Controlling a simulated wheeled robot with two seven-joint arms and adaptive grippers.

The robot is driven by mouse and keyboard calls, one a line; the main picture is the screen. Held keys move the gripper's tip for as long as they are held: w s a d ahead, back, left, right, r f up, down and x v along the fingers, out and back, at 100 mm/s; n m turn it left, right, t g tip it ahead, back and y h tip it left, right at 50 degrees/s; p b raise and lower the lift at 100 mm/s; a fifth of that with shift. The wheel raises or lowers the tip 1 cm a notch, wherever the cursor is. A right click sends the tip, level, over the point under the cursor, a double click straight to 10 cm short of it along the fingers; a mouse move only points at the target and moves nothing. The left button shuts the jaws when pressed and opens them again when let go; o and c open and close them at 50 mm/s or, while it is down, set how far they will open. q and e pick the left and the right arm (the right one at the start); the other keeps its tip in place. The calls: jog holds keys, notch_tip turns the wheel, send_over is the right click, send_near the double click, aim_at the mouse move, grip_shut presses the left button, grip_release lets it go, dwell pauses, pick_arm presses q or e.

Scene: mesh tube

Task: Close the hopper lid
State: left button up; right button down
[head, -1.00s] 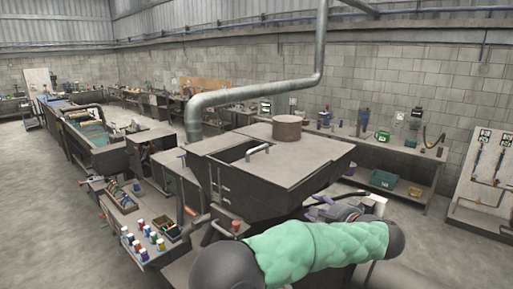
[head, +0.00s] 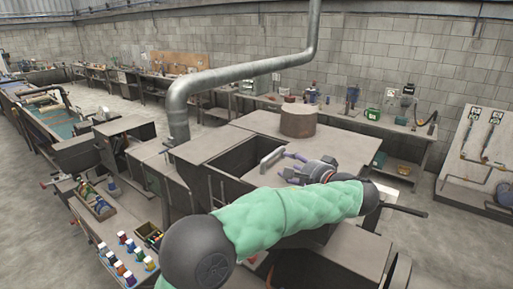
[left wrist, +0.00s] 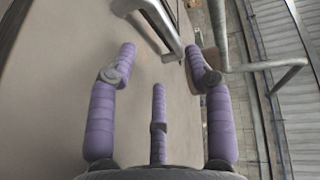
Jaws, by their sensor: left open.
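The grey hopper (head: 216,187) stands in the middle of the head view with a dark opening at its left top. Its flat lid (head: 335,149) lies to the right of the opening, which is partly uncovered. A metal bar handle (head: 272,160) stands on the lid near the opening; it also shows at the top of the left wrist view (left wrist: 166,28). My left gripper (head: 287,165) is open and empty, its purple fingers just right of the handle and over the lid. In the left wrist view the fingers (left wrist: 160,70) are spread, with the handle beyond their tips. My right gripper is not in view.
A brown drum (head: 299,121) stands on the hopper top behind the lid. A large grey duct pipe (head: 225,77) rises behind the hopper. A bench with coloured bottles (head: 128,252) is at the lower left. My green-sleeved left arm hides part of the hopper's front.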

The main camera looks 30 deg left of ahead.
aim_at(273, 156)
pick_arm(q)
jog(key=shift+d+r, duration=0.15)
jog(key=shift+r, duration=0.05)
jog(key=shift+s+d+r, duration=0.2)
jog(key=shift+s, duration=0.05)
jog(key=shift+a, duration=0.1)
jog(key=p+x, duration=0.2)
jog(key=x, duration=0.6)
jog(key=shift+p, duration=0.4)
jog(key=shift+w+a+f, duration=0.1)
jog(key=shift+w+a, duration=0.2)
jog(key=shift+a, duration=0.15)
jog(key=shift+w+a+f+p, duration=0.2)
jog(key=shift+w+a+p, duration=0.1)
jog(key=shift+a, duration=0.15)
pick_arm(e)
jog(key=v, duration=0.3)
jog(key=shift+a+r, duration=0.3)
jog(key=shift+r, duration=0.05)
pick_arm(q)
jog(key=shift+c, duration=0.3)
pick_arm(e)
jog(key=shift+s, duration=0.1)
